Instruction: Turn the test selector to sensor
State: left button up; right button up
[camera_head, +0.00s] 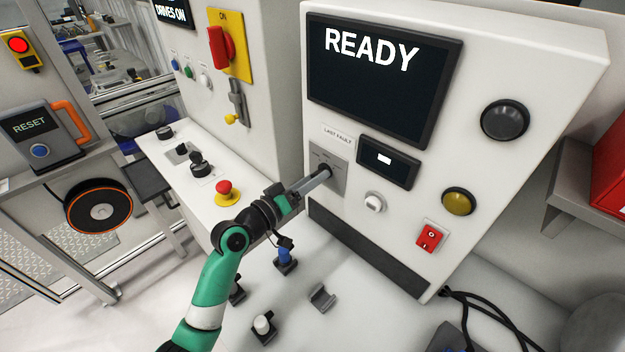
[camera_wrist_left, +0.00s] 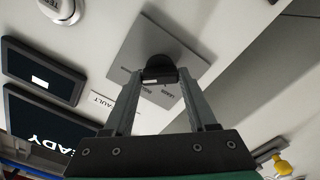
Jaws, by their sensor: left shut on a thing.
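The test selector is a black knob (camera_wrist_left: 160,66) on a square grey plate (camera_head: 341,183) on the white cabinet, left of the small display. The plate also shows in the left wrist view (camera_wrist_left: 130,50). Small labels on it are too blurred to read surely, and the knob's pointing direction is hard to tell. My left gripper (camera_head: 325,171) reaches the knob from the lower left. In the left wrist view, its two fingers (camera_wrist_left: 160,80) are shut on the knob, one on each side. My right gripper is not in view.
A large screen (camera_head: 383,85) reads READY above a small display (camera_head: 388,160). A white knob (camera_head: 374,202), yellow button (camera_head: 458,201) and red switch (camera_head: 431,236) sit to the right. A red stop button (camera_head: 226,190) stands left of my arm. Small fixtures (camera_head: 322,297) stand on the surface below.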

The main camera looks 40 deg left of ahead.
pick_arm(q)
jog(key=o, duration=1.4)
jog(key=shift+c, duration=0.2)
jog(key=shift+s, duration=0.1)
jog(key=s+p, duration=0.1)
jog(key=s, duration=1)
jog(key=shift+s, duration=0.25)
